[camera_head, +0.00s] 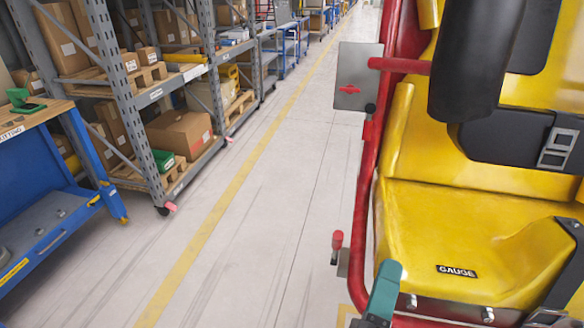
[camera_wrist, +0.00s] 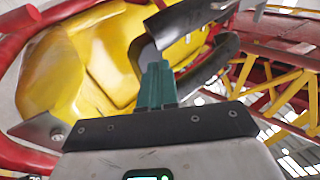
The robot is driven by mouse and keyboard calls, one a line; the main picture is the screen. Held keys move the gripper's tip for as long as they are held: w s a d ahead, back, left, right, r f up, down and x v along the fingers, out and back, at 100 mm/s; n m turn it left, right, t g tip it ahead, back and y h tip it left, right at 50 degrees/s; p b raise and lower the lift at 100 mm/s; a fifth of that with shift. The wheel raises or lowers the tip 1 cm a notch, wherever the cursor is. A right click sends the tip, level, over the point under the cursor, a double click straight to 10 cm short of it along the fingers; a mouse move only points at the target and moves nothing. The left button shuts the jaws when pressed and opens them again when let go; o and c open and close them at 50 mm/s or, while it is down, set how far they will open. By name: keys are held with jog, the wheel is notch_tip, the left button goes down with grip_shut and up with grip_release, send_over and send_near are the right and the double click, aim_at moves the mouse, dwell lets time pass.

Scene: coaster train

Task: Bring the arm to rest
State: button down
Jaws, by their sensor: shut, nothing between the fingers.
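My gripper (camera_wrist: 156,82) shows in the wrist view as teal fingers shut together, with nothing held. In the head view its teal finger part (camera_head: 384,288) shows at the bottom, in front of the front edge of the yellow seat (camera_head: 430,225). The same yellow seat (camera_wrist: 60,75) fills the upper left of the wrist view. Whether the fingers touch anything cannot be told. The rest of my arm is mostly out of the head view.
A red frame (camera_head: 366,200) edges the coaster car, with a grey plate (camera_head: 356,78) and a red-knobbed lever (camera_head: 337,245) beside it. Shelving with boxes (camera_head: 180,135) and a blue bench (camera_head: 50,190) stand left. The aisle floor (camera_head: 255,220) is clear.

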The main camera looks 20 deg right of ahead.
jog(key=w+a+r+n+t+y, duration=0.1)
jog(key=w+a+n+t+y, duration=0.3)
jog(key=n+y, duration=0.45)
jog(key=w+a+r+n+t+y, duration=0.1)
jog(key=a+r+n+t+y, duration=0.15)
jog(key=n+t+y, duration=0.6)
jog(key=w+a+f+n+g+y+p, duration=0.1)
jog(key=a+f+n+g+y, duration=0.1)
jog(key=f+n+g+y, duration=0.35)
jog(key=w+a+f+n+g+y+p, duration=0.1)
jog(key=a+f+n+g+y, duration=0.1)
jog(key=f+n+g, duration=0.6)
jog(key=s+d+f+g+h, duration=0.2)
jog(key=s+d+f+g, duration=0.15)
jog(key=f, duration=0.35)
jog(key=s+d+f+g+h, duration=0.2)
jog(key=s+d+f+g, duration=0.15)
jog(key=f, duration=0.35)
jog(key=s+d+f+m+g+h, duration=0.2)
jog(key=s+d+g, duration=0.4)
jog(key=s+d, duration=0.3)
jog(key=s+f+h, duration=0.1)
jog(key=s+f, duration=0.1)
jog(key=s, duration=0.1)
jog(key=shift+s+g+p, duration=0.2)
jog(key=shift+g+p, duration=0.1)
jog(key=shift+p, duration=0.05)
